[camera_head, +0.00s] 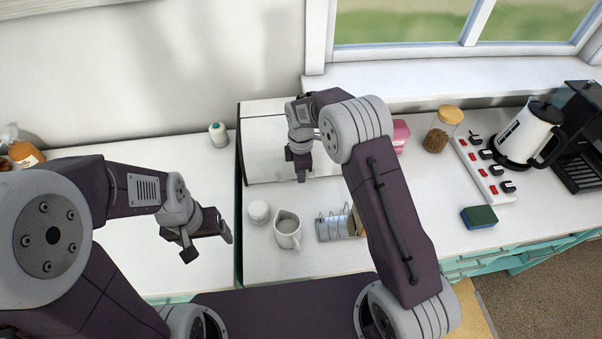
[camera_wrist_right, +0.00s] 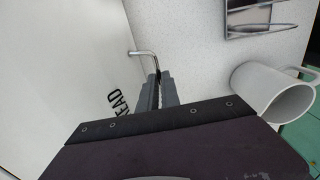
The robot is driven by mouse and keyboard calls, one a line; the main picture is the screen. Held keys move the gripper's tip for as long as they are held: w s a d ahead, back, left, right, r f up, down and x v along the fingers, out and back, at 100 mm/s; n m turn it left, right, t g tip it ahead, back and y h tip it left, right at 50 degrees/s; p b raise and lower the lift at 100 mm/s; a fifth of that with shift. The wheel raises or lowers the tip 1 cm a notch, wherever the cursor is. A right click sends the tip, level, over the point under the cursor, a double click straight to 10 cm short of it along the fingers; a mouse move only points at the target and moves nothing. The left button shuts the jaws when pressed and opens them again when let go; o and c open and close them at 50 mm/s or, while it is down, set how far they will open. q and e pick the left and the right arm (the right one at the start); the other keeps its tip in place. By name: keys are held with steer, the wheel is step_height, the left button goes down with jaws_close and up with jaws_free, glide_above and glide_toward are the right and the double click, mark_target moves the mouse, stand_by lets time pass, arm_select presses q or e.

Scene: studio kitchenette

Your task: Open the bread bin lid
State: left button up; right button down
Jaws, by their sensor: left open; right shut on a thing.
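The white bread bin (camera_head: 262,152) stands against the wall at the back of the counter. Its lid (camera_wrist_right: 60,75) is the white face with black lettering in the right wrist view, and it looks closed. A thin metal handle (camera_wrist_right: 143,52) stands out from it. My right gripper (camera_head: 301,172) is at the bin's front, and its fingers (camera_wrist_right: 158,90) are shut on the handle. The arm hides part of the bin in the head view. My left gripper (camera_head: 207,243) is open and empty above the left counter.
A white jug (camera_head: 288,231), a small white round pot (camera_head: 259,211) and a toast rack (camera_head: 338,226) stand in front of the bin. A jar (camera_head: 441,130), a sponge (camera_head: 479,217) and a kettle (camera_head: 526,132) are to the right. The left counter is mostly clear.

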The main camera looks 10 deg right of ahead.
stand_by(0.8)
steer(key=w+r+p, duration=0.1)
steer(key=r+p, duration=0.1)
steer(key=r, duration=0.1)
steer(key=w+r+p, duration=0.2)
steer(key=p, duration=0.1)
steer(key=w+r+p, duration=0.1)
steer(key=r+p, duration=0.2)
steer(key=shift+w+r, duration=0.25)
steer(key=shift+r, duration=0.05)
steer(key=shift+w+r+p, duration=0.5)
steer(key=shift+w+p, duration=0.15)
steer(key=shift+p, duration=0.15)
steer(key=shift+w, duration=0.4)
